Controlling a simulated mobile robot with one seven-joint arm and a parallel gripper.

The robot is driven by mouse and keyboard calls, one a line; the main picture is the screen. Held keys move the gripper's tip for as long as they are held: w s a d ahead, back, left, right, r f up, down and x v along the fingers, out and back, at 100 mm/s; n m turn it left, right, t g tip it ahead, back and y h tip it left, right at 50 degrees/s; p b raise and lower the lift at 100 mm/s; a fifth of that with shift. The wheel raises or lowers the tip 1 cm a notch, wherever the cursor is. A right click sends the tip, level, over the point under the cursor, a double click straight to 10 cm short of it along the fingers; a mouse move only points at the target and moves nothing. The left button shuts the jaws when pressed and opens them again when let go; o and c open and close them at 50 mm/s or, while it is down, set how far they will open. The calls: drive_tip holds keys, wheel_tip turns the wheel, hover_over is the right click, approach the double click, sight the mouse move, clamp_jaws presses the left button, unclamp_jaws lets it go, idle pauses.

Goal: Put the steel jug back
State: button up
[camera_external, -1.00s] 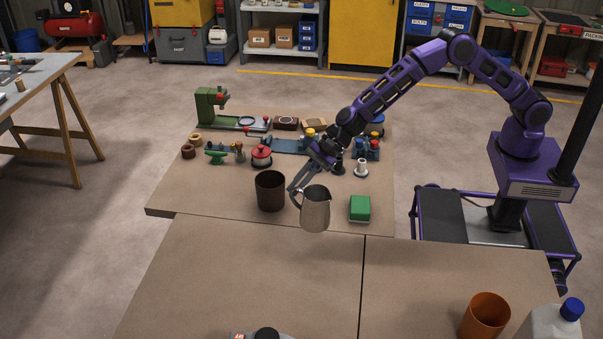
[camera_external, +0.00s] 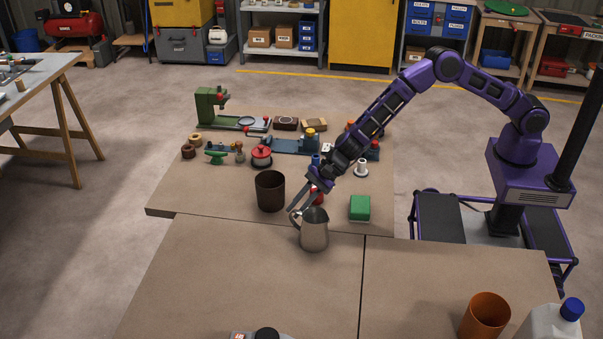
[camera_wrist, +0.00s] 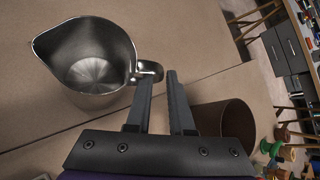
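The steel jug (camera_external: 315,234) is upright, with its handle on the left in the outside view. It is at the near worktop, just in front of the edge of the far board; I cannot tell whether its base touches. In the wrist view the jug (camera_wrist: 92,58) shows its open, empty inside, with its handle toward my fingers. My gripper (camera_external: 295,212) is at the handle, and in the wrist view its fingertips (camera_wrist: 160,76) are around the handle with a narrow gap between the fingers.
A dark brown cup (camera_external: 270,192) stands close behind and left of the jug. A green block (camera_external: 360,208) is at the right. Several tools and parts, including a red-topped pot (camera_external: 261,157), fill the far board. An orange cup (camera_external: 485,317) stands front right. The near worktop's middle is clear.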

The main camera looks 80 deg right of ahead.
drive_tip(key=shift+o, duration=1.1)
drive_tip(key=shift+d, duration=0.1)
drive_tip(key=b+v, duration=0.2)
drive_tip(key=v, duration=1)
